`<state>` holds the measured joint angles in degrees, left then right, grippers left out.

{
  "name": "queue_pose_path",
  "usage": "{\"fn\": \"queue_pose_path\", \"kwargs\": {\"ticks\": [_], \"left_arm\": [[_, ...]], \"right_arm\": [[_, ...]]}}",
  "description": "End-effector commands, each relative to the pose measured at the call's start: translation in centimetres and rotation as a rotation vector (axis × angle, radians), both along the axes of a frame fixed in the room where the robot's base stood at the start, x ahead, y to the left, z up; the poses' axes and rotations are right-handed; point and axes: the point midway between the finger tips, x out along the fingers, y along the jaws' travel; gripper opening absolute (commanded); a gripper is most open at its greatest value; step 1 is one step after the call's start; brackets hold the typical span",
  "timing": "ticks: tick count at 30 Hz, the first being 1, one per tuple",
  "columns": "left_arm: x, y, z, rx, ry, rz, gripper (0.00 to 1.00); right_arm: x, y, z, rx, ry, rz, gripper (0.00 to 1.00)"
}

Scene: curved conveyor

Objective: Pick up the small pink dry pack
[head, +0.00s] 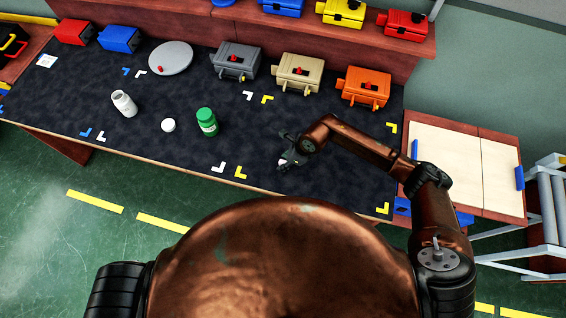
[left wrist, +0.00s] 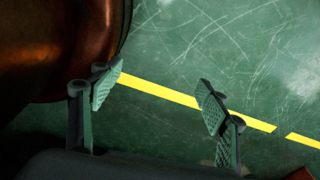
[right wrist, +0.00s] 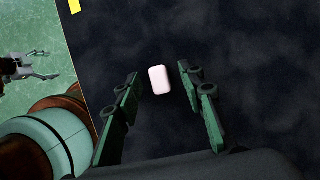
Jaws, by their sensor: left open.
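The small pink dry pack (right wrist: 159,80) lies on the dark table mat. In the right wrist view it sits between the spread fingertips of my right gripper (right wrist: 160,76), with a gap on both sides. That gripper is open and points down at the pack. In the head view my right gripper (head: 288,155) is over the front part of the mat, with a pale bit of the pack (head: 282,162) showing beside it. My left gripper (left wrist: 158,82) is open and empty, above the green floor in the left wrist view.
Grey (head: 236,61), beige (head: 299,72) and orange (head: 366,87) boxes line the back. The mat around the pack is clear.

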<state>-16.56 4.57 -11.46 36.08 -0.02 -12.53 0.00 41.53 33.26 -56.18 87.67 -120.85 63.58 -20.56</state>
Motion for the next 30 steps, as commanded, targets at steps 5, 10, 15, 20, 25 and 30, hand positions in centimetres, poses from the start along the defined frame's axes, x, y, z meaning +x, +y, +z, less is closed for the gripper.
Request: {"fn": "queue_pose_path", "kwargs": {"ticks": [5, 10, 15, 20, 25, 30], "left_arm": [[-0.8, 0.1, -0.1, 0.001, 0.011, 0.002, 0.69], [-2.0, 0.1, -0.1, 0.002, 0.026, 0.005, 0.69], [-2.2, 0.1, -0.1, 0.002, 0.029, 0.006, 0.69], [-2.1, 0.1, -0.1, 0.002, 0.027, 0.005, 0.69], [-1.7, 0.1, -0.1, 0.002, 0.023, 0.005, 0.69], [-1.5, 0.1, 0.0, 0.001, 0.019, 0.003, 0.69]], "right_arm": [[0.0, 0.0, 0.0, 0.000, 0.000, -0.001, 0.25], [0.0, -0.1, 0.0, 0.000, 0.001, -0.002, 0.14], [0.0, -0.1, 0.0, 0.000, 0.001, -0.002, 0.03], [0.0, -0.1, 0.0, 0.000, 0.001, -0.002, 0.03], [0.0, -0.1, 0.5, 0.001, -0.001, -0.001, 0.03], [0.1, -0.1, 2.2, 0.001, -0.002, -0.002, 0.03]]}}
